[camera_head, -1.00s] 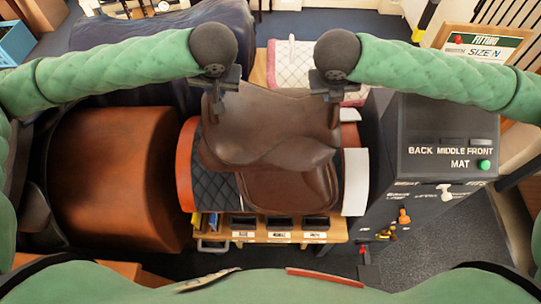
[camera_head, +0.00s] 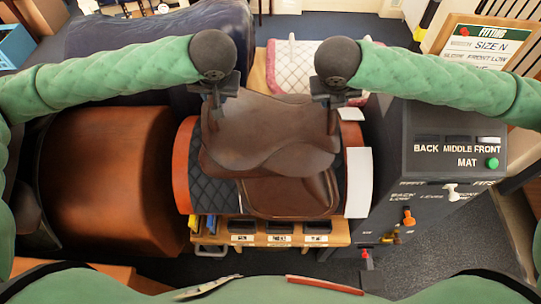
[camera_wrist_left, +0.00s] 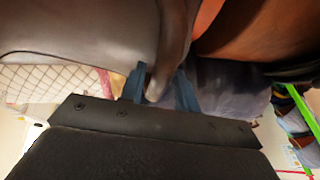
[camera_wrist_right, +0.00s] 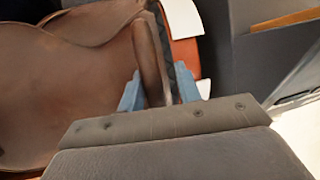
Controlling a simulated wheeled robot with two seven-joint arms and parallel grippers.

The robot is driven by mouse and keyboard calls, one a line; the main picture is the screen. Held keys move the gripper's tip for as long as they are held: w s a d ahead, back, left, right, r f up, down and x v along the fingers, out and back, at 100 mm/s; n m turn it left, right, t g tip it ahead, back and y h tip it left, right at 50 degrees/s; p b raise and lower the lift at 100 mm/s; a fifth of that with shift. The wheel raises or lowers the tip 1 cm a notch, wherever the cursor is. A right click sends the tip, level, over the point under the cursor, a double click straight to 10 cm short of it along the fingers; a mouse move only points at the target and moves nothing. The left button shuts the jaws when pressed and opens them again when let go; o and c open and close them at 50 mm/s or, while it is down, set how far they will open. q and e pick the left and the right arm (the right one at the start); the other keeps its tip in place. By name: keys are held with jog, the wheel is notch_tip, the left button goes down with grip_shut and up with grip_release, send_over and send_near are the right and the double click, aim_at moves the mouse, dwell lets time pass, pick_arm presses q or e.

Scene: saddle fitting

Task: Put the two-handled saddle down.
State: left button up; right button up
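The brown two-handled saddle (camera_head: 265,135) is over a rounded stand with a dark quilted pad (camera_head: 209,190) on it. From above I cannot tell whether the saddle touches the pad. My left gripper (camera_head: 222,98) is at the saddle's far left edge, and its fingers straddle a brown handle in the left wrist view (camera_wrist_left: 160,88). My right gripper (camera_head: 333,98) is at the far right edge, with a handle between its fingers in the right wrist view (camera_wrist_right: 158,90). Much of the pad's middle is hidden under the saddle.
A dark control box (camera_head: 440,130) with BACK, MIDDLE and FRONT labels stands close on the right. A brown drum-shaped form (camera_head: 112,185) is on the left. A wooden shelf with labelled bins (camera_head: 280,235) is on the near side. A white quilted pad (camera_head: 295,60) lies behind.

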pick_arm(q)
jog(key=shift+o, duration=0.8)
jog(key=shift+d, duration=0.1)
pick_arm(e)
jog(key=shift+o, duration=0.8)
jog(key=shift+a, duration=0.15)
pick_arm(q)
jog(key=shift+r, duration=0.15)
pick_arm(e)
jog(key=shift+r, duration=0.2)
